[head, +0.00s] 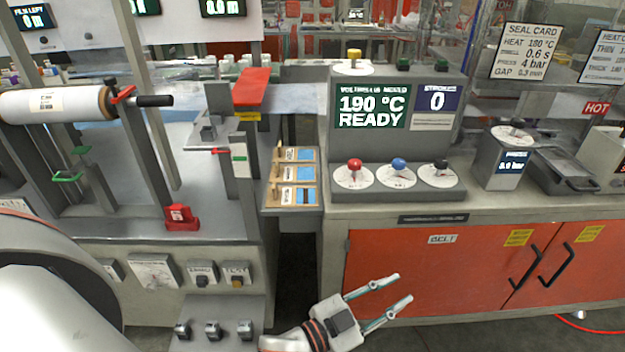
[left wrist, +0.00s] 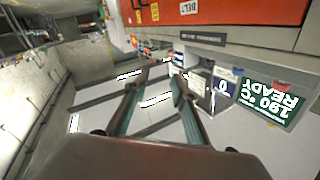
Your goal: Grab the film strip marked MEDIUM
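Three small tan holders with blue-and-white pieces (head: 294,174) sit in a column on a narrow grey shelf between the two benches in the head view. They look like the film strips, but their print is too small to read, so I cannot tell which is MEDIUM. My left gripper (head: 404,288) is open and empty, low in front of the orange cabinet doors, to the right of and below the holders. Its spread fingers also show in the left wrist view (left wrist: 154,91), with nothing between them. My right gripper is not in view.
A grey control console (head: 396,182) with red, blue and black knobs stands right of the holders, its screen reading 190 °C READY. A film roll (head: 52,104) and machine frame stand left. Orange cabinet doors (head: 430,268) lie behind my gripper. A dark gap separates the benches.

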